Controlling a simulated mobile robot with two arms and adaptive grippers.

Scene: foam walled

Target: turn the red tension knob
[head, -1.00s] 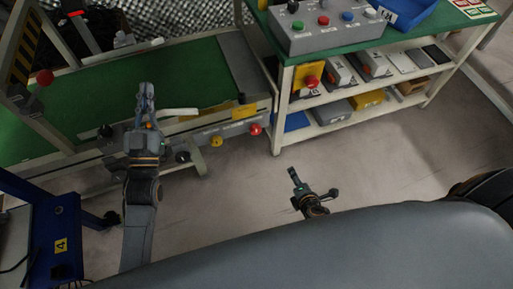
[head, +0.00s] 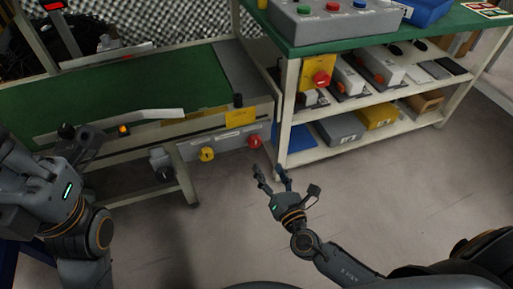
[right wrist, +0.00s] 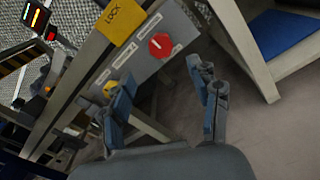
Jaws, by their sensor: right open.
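The red knob (head: 255,141) is on the grey panel at the right end of the conveyor's front side. It also shows in the right wrist view (right wrist: 160,44), with a pale line across its face. My right gripper (head: 271,172) is open and empty, just below and to the right of the knob in the head view. In the right wrist view my right gripper's fingers (right wrist: 162,70) are spread, with the knob beyond and between their tips, apparently untouched. My left gripper (head: 85,142) is by the conveyor's left part; its jaw opening is unclear.
A shelved bench (head: 291,110) stands close on the right, with a red switch on a yellow box (head: 320,80). The floor in front is clear.

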